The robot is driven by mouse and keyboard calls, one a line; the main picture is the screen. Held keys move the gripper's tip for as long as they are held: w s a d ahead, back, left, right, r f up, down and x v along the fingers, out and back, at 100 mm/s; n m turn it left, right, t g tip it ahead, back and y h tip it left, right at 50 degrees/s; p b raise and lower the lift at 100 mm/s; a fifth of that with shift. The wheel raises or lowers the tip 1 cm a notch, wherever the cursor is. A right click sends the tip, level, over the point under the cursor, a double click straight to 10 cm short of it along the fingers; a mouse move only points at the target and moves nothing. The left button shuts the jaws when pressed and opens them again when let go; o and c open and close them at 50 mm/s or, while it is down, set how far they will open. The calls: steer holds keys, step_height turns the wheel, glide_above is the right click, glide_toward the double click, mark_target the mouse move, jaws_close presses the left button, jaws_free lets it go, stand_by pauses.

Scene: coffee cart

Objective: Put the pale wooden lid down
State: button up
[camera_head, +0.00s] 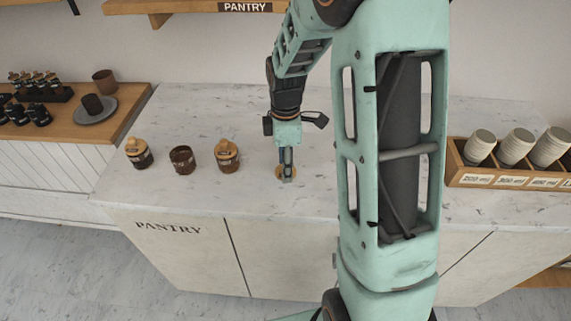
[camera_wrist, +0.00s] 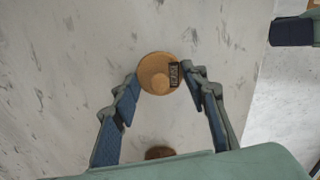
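The pale wooden lid (camera_wrist: 152,66) is a round tan disc with a small knob and a dark label at its right edge.
Left of my gripper stand a lidded jar (camera_head: 228,155), an open dark brown jar (camera_head: 182,160) and another lidded jar (camera_head: 139,153). A wooden cup rack (camera_head: 458,180) is at the right. A brown object (camera_wrist: 160,152) is partly hidden at the wrist view's bottom.

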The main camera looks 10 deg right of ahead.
steer(key=o, duration=0.5)
steer(key=shift+c, duration=0.2)
step_height(320, 180, up, 12)
steer(key=shift+r, duration=0.15)
stand_by(0.4)
